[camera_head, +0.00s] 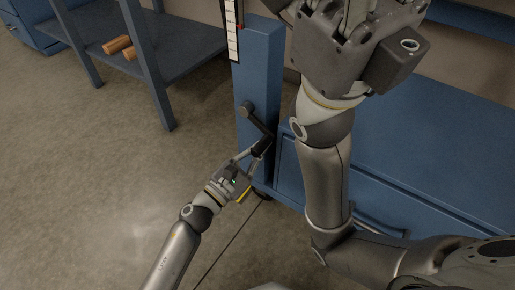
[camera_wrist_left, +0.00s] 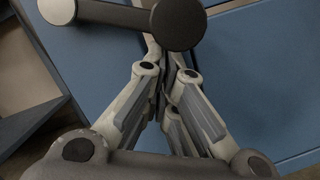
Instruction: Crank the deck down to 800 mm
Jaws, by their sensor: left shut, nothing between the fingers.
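The dark grey crank (camera_head: 258,120) sits on the front of a blue column (camera_head: 258,70), with a round knob at its upper end. A white scale strip (camera_head: 232,38) with dark marks runs up the column; its numbers are too small to read. My left gripper (camera_head: 264,147) is by the crank's lower end; the head view does not show whether they touch. In the left wrist view, the crank's bar and round end (camera_wrist_left: 178,22) cross the top, and my left fingers (camera_wrist_left: 163,95) are shut with nothing between them. My right gripper (camera_head: 350,35) is large at the top, its fingertips cut off.
A blue cabinet (camera_head: 430,130) with a flat top and a bar handle stands right of the column, partly behind my right arm. A blue shelf rack (camera_head: 180,50) at upper left holds wooden cylinders (camera_head: 117,45). The floor (camera_head: 90,170) at left is clear.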

